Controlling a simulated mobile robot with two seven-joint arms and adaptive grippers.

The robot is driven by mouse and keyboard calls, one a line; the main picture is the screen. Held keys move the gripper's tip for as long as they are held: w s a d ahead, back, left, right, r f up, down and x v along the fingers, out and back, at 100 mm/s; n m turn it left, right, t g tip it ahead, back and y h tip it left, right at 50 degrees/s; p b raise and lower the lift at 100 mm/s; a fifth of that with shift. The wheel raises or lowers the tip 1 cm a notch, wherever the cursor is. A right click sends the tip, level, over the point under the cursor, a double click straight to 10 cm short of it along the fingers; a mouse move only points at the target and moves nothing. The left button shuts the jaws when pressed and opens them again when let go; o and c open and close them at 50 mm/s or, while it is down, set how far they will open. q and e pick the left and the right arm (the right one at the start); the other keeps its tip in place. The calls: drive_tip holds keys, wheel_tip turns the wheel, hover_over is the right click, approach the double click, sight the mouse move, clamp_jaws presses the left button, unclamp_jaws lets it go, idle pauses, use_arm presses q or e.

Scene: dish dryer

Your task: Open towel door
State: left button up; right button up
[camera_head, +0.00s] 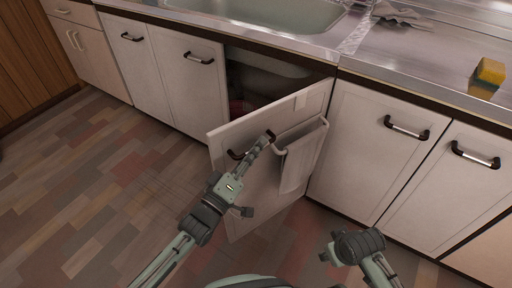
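The white towel door (240,185) stands partly open, swung out from the cabinet, with its free edge at the left. A light towel (298,160) hangs from a bar on its outer face. A dark handle (237,155) sits near the free edge. My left gripper (264,141) reaches up from below and its narrow, closed-looking fingers are at this handle, covering part of it. My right gripper (327,251) is low at the right, apart from the door, seen from above; its fingers are mostly hidden.
The dark cabinet opening (265,75) shows behind the door, below the sink (270,12). Shut white cabinet doors with handles stand on both sides. A yellow sponge (489,72) is on the steel counter (420,55). The tiled floor (90,190) at the left is clear.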

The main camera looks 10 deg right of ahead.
use_arm(q)
drive_tip(key=v, duration=0.7)
drive_tip(key=shift+s+a, duration=0.2)
